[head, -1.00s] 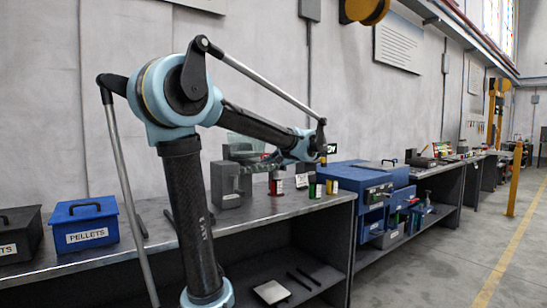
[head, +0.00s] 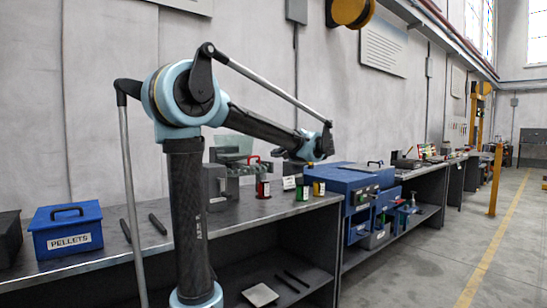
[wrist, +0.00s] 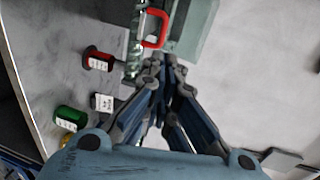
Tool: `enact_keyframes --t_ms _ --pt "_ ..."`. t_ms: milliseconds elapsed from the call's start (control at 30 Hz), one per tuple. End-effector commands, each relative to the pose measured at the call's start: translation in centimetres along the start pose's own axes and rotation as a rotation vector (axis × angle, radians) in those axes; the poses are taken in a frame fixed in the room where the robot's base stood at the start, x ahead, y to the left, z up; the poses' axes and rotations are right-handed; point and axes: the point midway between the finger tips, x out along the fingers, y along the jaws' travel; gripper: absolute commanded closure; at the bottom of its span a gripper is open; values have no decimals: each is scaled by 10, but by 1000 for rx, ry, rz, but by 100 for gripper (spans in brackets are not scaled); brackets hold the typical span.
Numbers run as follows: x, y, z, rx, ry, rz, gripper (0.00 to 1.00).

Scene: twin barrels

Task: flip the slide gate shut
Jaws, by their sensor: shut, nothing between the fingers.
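A red loop handle (wrist: 155,28), which looks like the slide gate's handle, shows in the wrist view just beyond my fingertips. In the head view the red handle (head: 254,159) sits at the base of a translucent greenish hopper (head: 233,145), on a grey machine (head: 214,183) on the bench. My gripper (wrist: 162,68) is shut and empty; its fingertips appear close to the machine below the handle in the wrist view. I cannot tell whether they touch it. In the head view my gripper (head: 272,152) is at the hopper's right. The gate plate itself is not clear.
A blue PELLETS box (head: 66,230) is at the left. A blue machine (head: 345,178) stands to the right.

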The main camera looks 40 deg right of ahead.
Motion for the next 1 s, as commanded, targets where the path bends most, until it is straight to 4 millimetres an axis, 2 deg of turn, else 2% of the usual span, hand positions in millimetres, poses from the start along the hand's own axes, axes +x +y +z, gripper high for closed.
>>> enact_keyframes --t_ms 600,800,1000 --pt "100 0 1 -1 -2 0 100" --pt "118 0 1 -1 -1 0 100" --pt "122 0 1 -1 -1 0 100"
